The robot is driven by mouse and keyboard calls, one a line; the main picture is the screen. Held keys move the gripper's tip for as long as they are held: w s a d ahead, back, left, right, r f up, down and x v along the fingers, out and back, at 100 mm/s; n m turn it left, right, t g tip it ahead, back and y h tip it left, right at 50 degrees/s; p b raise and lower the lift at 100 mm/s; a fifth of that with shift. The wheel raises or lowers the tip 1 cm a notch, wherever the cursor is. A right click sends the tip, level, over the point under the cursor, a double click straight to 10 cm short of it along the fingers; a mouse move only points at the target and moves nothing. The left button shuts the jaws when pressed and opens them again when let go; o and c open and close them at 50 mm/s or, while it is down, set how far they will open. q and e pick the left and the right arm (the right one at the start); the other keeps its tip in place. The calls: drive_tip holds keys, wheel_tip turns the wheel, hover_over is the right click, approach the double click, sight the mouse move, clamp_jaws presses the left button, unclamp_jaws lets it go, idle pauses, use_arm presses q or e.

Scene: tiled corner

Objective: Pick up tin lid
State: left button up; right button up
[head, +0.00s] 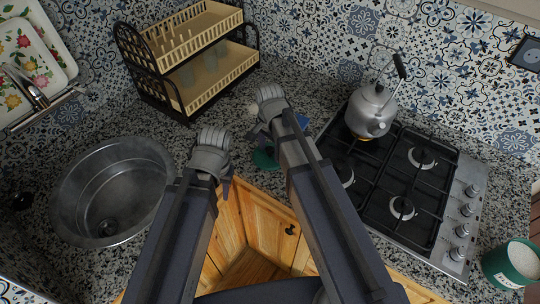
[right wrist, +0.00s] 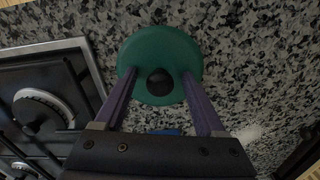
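The tin lid is a round green disc (right wrist: 133,52) with a black knob (right wrist: 160,82), lying on the speckled counter. In the head view only part of the lid (head: 264,158) shows, below my right gripper (head: 262,138). In the right wrist view my right gripper (right wrist: 159,76) is open, its two purple fingers apart over the lid, one on each side of the knob. I cannot tell whether they touch the lid. My left gripper (head: 226,186) is further left, near the counter's front edge. Its fingers are mostly hidden and no held object shows.
A gas hob (head: 425,205) with a kettle (head: 372,108) stands at right. An open green tin (head: 496,266) with white contents is at lower right. A round sink (head: 70,190) is at left, a dish rack (head: 150,75) behind. A small blue thing (head: 302,121) lies near the right gripper.

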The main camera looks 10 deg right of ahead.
drive_tip(key=shift+s, duration=0.15)
clamp_jaws()
drive_tip(key=shift+r, duration=0.1)
idle(0.3)
